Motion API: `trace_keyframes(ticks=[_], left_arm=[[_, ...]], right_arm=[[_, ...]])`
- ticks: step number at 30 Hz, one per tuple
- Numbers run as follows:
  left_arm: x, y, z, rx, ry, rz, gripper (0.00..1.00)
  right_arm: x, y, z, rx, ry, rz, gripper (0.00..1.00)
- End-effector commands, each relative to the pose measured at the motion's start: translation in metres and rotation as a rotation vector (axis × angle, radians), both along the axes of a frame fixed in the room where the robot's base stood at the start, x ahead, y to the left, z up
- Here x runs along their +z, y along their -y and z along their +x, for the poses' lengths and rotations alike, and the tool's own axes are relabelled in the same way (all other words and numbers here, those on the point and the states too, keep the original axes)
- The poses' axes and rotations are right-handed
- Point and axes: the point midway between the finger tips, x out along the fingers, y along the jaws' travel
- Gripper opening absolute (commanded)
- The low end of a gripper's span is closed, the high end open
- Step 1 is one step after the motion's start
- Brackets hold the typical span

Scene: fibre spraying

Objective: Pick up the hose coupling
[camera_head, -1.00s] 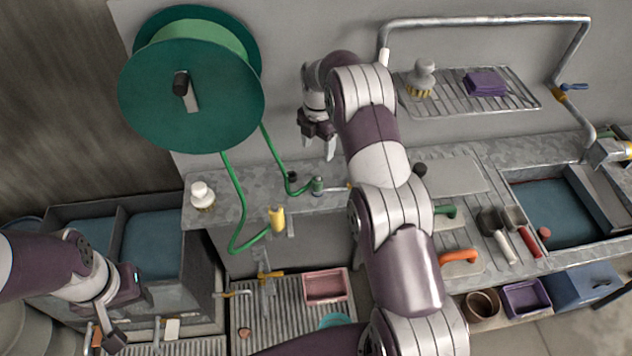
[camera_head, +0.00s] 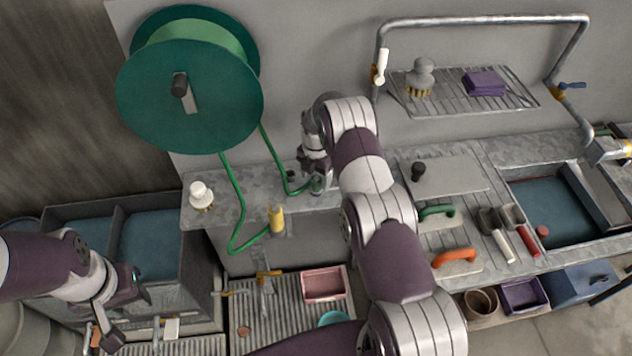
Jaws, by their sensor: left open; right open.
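The hose coupling (camera_head: 317,184) is a small green fitting standing on the grey counter ledge, at the end of the green hose (camera_head: 282,160) from the large green reel (camera_head: 190,85). My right gripper (camera_head: 317,178) is open and right above the coupling, with its fingers down around or beside it; the gripper partly hides the coupling, so I cannot tell whether they touch. My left gripper (camera_head: 126,312) is open and empty at the lower left, over the sinks, far from the coupling.
A white-knobbed brush (camera_head: 201,195) stands at the ledge's left. Trowels (camera_head: 500,235) and handled floats (camera_head: 455,259) lie on the right counter. A wire rack (camera_head: 465,92) is above.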

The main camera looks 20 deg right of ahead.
Motion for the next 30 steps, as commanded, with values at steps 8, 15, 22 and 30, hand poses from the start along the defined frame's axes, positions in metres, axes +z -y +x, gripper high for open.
trace_keyframes(ticks=[8,15,22,30], left_arm=[[0.0,0.0,0.0,0.0,0.0,0.0,0.43],[-0.002,0.0,0.0,0.0,0.0,0.0,0.43],[-0.018,0.0,0.0,0.0,0.0,0.0,0.43],[-0.041,0.0,0.0,0.0,0.0,0.0,0.43]], right_arm=[[0.0,0.0,0.0,0.0,-0.001,-0.001,0.02],[0.001,0.0,0.0,0.0,0.0,0.0,0.02],[0.025,0.0,0.001,0.0,0.004,0.0,0.02],[0.065,0.033,-0.034,-0.005,0.001,-0.001,0.02]])
